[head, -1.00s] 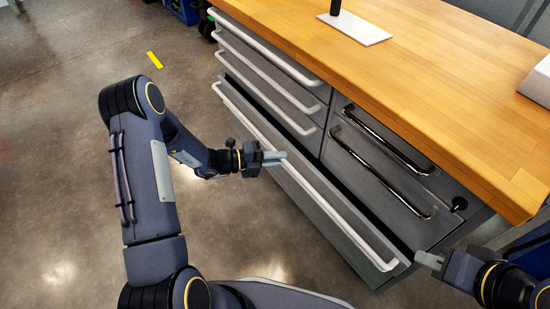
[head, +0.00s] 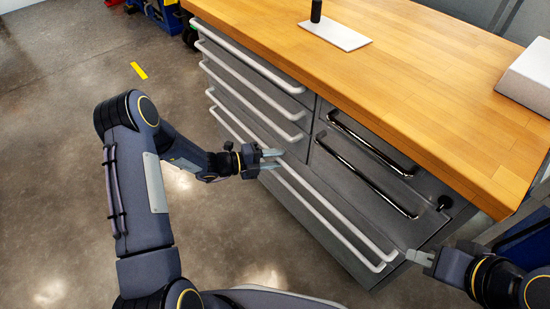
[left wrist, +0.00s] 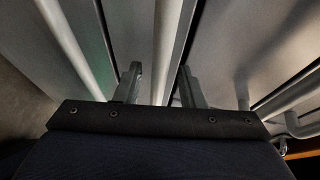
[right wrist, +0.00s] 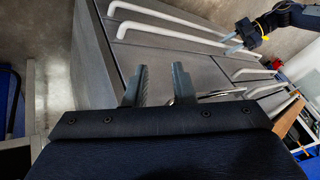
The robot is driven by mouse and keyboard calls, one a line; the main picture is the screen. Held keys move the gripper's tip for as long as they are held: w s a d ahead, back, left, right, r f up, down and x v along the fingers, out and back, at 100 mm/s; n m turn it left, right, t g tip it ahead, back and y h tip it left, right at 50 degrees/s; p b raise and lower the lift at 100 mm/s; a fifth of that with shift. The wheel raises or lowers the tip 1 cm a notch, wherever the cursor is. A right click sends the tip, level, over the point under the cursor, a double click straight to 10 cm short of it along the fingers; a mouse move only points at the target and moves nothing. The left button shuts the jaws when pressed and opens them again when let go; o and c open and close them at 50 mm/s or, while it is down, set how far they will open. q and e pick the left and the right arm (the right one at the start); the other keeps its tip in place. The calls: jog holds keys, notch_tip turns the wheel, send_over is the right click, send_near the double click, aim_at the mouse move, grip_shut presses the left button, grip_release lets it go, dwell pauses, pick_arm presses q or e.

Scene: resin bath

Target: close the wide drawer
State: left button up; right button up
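The wide drawer (head: 320,205) is in the lower part of the grey cabinet, with a long white handle across its front. It looks pushed in or nearly so; I cannot tell whether it is fully flush. A second long white handle runs close below it. My left gripper (head: 272,159) is at the drawer front near the handle. In the left wrist view its two fingers (left wrist: 160,88) are apart, with a white bar between them in the picture; contact is unclear. My right gripper (head: 420,257) is near the handle's right end; its fingers (right wrist: 158,88) are apart and empty.
Smaller drawers with white handles (head: 250,85) and chrome handles (head: 365,165) sit above, shut. The wooden top (head: 420,90) carries a white plate (head: 335,36) with a black post and a pale box (head: 527,78).

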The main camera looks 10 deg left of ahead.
pick_arm(q)
jog(key=p+v, duration=0.2)
jog(key=v, duration=0.5)
jog(key=shift+a, duration=0.3)
jog(key=shift+s+r, duration=0.1)
jog(key=s+d+r+m+g+y, duration=0.1)
jog(key=s+r+m+g, duration=0.2)
jog(key=s+r+m, duration=0.5)
jog(key=s+d+r+m+g+y, duration=0.2)
jog(key=s+r+m, duration=0.3)
jog(key=r+m, duration=0.65)
jog(key=s+a+r+m+t+y, duration=0.15)
jog(key=s+m+y, duration=0.25)
jog(key=s+m, duration=0.55)
jog(key=s+a+m+t+y, duration=0.25)
jog(key=s+m, duration=0.35)
jog(key=m, duration=0.6)
notch_tip(320, 180, up, 29)
jog(key=g+p, duration=0.1)
jog(key=p, duration=2.8)
jog(key=shift+y+p, duration=0.35)
jog(key=shift+w, duration=0.15)
